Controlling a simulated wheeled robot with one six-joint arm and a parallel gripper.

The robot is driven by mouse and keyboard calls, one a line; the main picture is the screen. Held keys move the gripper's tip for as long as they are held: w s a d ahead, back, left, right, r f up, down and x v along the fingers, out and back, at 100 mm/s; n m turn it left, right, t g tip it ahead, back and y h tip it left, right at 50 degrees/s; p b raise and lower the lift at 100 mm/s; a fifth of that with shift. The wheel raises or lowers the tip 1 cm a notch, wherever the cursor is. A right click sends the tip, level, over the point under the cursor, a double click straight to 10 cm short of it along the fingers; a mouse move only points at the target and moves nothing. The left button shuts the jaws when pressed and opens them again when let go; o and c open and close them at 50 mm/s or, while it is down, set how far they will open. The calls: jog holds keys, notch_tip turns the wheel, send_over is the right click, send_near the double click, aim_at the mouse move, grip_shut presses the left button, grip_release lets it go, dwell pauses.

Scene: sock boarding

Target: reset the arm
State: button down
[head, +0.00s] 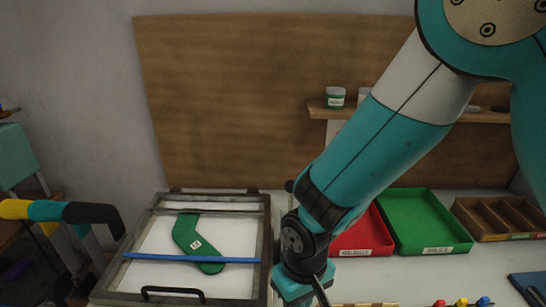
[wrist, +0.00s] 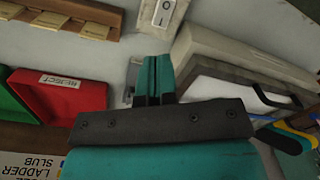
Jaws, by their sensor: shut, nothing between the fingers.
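My arm reaches down from the upper right in the head view, and my gripper's teal end (head: 297,288) is at the bottom edge, with its fingertips out of sight. In the wrist view my gripper (wrist: 153,75) shows two teal fingers pressed together, with nothing between them. To its left in the head view, a green sock shape (head: 192,238) with a small white label lies on the white bed of a grey framed press (head: 262,225). A blue bar (head: 160,258) crosses over its lower part.
A red tray (head: 374,237) marked reject, a green tray (head: 438,222) and a wooden divided tray (head: 500,215) stand right of my arm. A black handle (head: 172,291) is on the press front. A shelf (head: 318,110) holds small pots. Coloured knobs (head: 462,302) are at the bottom right.

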jog(key=s+d+r+y, duration=0.1)
jog(key=s+d+r, duration=0.2)
jog(key=r, duration=0.3)
jog(key=s+d+r+n+y, duration=0.1)
jog(key=s+d+r, duration=0.2)
jog(key=r, duration=0.4)
jog(key=s+d+r+y, duration=0.1)
jog(key=s+d+r, duration=0.2)
jog(key=r, duration=0.4)
jog(key=shift+s+d+r+y, duration=0.3)
jog(key=shift+s+y, duration=0.1)
jog(key=shift+s, duration=0.3)
